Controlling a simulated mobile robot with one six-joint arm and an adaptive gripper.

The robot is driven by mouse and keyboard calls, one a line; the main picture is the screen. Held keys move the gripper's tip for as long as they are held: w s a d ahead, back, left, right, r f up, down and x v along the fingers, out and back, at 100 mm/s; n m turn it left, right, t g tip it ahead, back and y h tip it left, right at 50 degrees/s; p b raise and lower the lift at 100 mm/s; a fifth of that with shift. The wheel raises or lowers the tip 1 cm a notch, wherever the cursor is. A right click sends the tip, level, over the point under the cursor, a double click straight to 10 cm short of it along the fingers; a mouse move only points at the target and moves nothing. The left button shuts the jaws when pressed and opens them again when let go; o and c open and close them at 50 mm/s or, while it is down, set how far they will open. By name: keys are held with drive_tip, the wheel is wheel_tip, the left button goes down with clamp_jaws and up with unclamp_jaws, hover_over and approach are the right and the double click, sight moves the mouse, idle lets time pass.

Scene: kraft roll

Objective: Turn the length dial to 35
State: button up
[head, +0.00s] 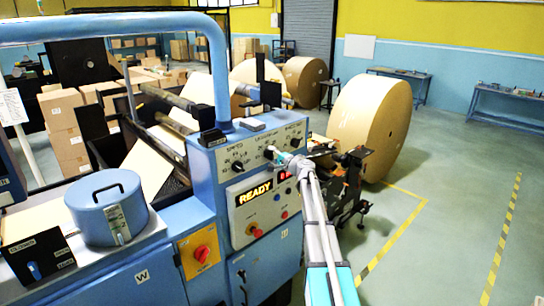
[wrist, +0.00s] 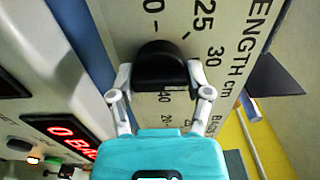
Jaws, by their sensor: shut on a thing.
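The length dial's black knob (wrist: 160,62) stands on a pale panel marked "LENGTH cm" in the wrist view. Marks 25 and 30 show to its upper right and 40 just below it; I cannot tell which mark its pointer is on. My gripper (wrist: 161,78) has one finger on each side of the knob and is shut on it. In the head view my gripper (head: 274,154) reaches the right part of the blue machine's control panel (head: 222,156), and my arm hides part of the dial there.
The panel also has a speed dial (head: 237,166), a lit READY display (head: 254,192) and a red button (head: 257,232). A large kraft roll (head: 370,125) stands behind. Floor to the right is open.

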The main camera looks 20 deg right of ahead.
drive_tip(key=m, duration=0.4)
drive_tip(key=shift+m, duration=2.2)
drive_tip(key=o, duration=1.2)
drive_tip(key=shift+c, duration=0.2)
drive_tip(key=shift+s, duration=0.1)
drive_tip(key=v, duration=1.2)
